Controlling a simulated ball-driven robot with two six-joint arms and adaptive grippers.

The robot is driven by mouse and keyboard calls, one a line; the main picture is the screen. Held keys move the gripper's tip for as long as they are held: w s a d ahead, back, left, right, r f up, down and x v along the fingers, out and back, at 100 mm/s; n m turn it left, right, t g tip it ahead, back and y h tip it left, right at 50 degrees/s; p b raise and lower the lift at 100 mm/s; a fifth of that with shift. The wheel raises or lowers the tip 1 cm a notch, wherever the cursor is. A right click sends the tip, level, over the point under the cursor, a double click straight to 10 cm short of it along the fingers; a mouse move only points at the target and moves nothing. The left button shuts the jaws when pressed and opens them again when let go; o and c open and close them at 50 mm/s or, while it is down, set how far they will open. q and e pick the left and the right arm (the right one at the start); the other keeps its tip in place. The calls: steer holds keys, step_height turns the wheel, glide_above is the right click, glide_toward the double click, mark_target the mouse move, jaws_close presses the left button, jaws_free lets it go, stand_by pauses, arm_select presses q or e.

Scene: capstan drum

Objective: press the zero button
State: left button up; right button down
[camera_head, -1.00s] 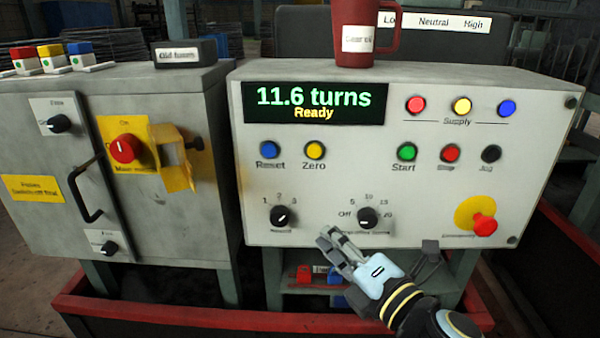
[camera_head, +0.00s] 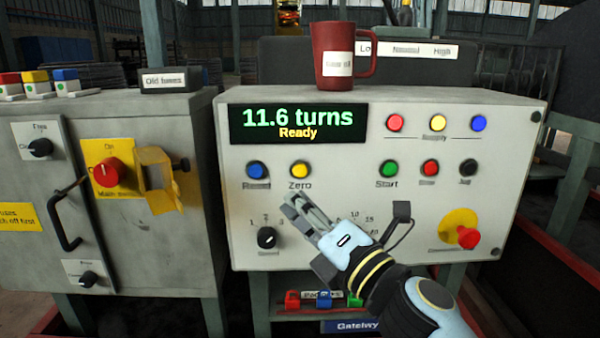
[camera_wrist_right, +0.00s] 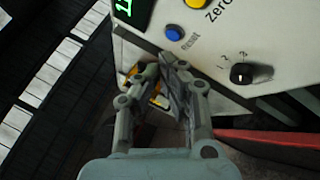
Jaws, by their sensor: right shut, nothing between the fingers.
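The yellow Zero button (camera_head: 300,170) is on the control panel (camera_head: 330,240), below the display (camera_head: 298,122), which reads "11.6 turns" and "Ready". The blue Reset button (camera_head: 257,170) is to its left. My right gripper (camera_head: 290,203) is shut and empty, with its fingertips just below the Zero button in the head view. The right wrist view shows the closed fingers (camera_wrist_right: 170,62), with the Zero button (camera_wrist_right: 199,5) cut by the top edge and the Reset button (camera_wrist_right: 175,33) nearer the fingertips. Whether the fingertips touch the panel cannot be told. My left gripper is not in view.
A dark knob (camera_head: 268,238) is left of my right gripper; another dial is mostly hidden behind it. The Start button (camera_head: 390,168) and red emergency knob (camera_head: 467,237) are to the right. A red mug (camera_head: 340,50) stands on top. A grey cabinet (camera_head: 150,250) is at left.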

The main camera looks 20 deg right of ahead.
mark_target(300, 170)
steer(key=shift+w+d+b, duration=0.15)
steer(key=shift+w+d, duration=0.2)
steer(key=shift+w, duration=0.85)
steer(key=shift+w+d+b, duration=0.2)
steer(key=shift+w+d, duration=0.15)
steer(key=shift+w, duration=0.85)
steer(key=shift+w+d+b, duration=0.15)
steer(key=shift+w+d, duration=0.2)
steer(key=shift+w, duration=0.85)
steer(key=shift+w, duration=0.1)
steer(key=shift+w+d, duration=0.15)
steer(key=shift+w, duration=0.15)
steer(key=shift+w+d, duration=0.1)
steer(key=shift+w, duration=0.3)
steer(key=shift+s, duration=0.15)
steer(key=shift+s+a, duration=0.25)
steer(key=shift+s, duration=0.45)
